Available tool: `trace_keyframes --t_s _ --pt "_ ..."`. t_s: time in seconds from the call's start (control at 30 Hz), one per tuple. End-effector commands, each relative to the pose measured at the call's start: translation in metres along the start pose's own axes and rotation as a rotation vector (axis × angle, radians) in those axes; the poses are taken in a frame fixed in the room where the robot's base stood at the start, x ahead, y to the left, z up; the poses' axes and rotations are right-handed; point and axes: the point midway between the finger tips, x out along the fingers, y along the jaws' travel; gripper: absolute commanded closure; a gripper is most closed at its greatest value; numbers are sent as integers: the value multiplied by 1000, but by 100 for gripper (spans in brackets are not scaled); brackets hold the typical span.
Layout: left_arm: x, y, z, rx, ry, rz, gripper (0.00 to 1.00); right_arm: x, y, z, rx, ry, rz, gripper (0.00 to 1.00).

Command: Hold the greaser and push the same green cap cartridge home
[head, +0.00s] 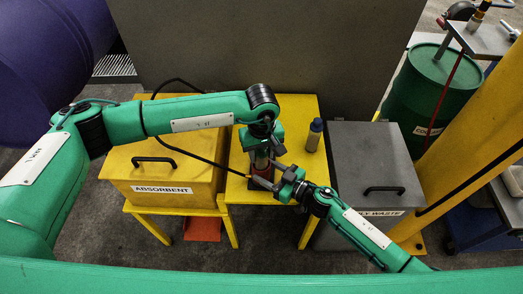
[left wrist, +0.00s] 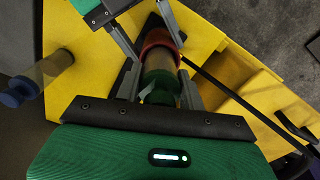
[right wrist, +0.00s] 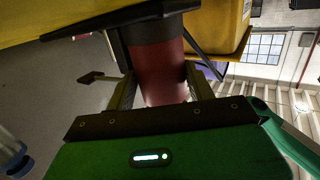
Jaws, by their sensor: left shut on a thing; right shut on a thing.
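The greaser is a red upright barrel (right wrist: 160,75) with a dark collar in the right wrist view. Its red body (head: 261,162) shows partly in the head view, above the yellow stand. My right gripper (head: 272,183) is shut on the barrel from the side. The cartridge (left wrist: 160,70) has a clear, brownish body and a green cap (left wrist: 158,97); it stands in line with the greaser's red rim (left wrist: 160,40). My left gripper (left wrist: 160,88) is shut on the cartridge at its cap end, above the greaser. How deep the cartridge sits is hard to tell.
A blue-capped cartridge (head: 314,135) stands on the yellow stand (head: 296,108), right of the greaser. A yellow absorbent box (head: 165,180) is at left, a grey waste bin (head: 378,160) at right. A black hose (head: 205,158) runs to the greaser.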

Motion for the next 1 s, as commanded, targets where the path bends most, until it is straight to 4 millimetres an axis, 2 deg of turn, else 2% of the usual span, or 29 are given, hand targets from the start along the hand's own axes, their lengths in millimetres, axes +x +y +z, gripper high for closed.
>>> trace_keyframes --t_s 0.67,0.87,0.9,1.0 --pt "17 0 0 1 -1 0 93 0 0 0 1 0 1 60" --pt "17 0 0 1 0 0 93 0 0 0 1 1 1 60" --pt "17 0 0 1 0 0 55 0 0 0 1 1 1 60" --pt "17 0 0 1 0 0 35 0 0 0 1 1 1 60"
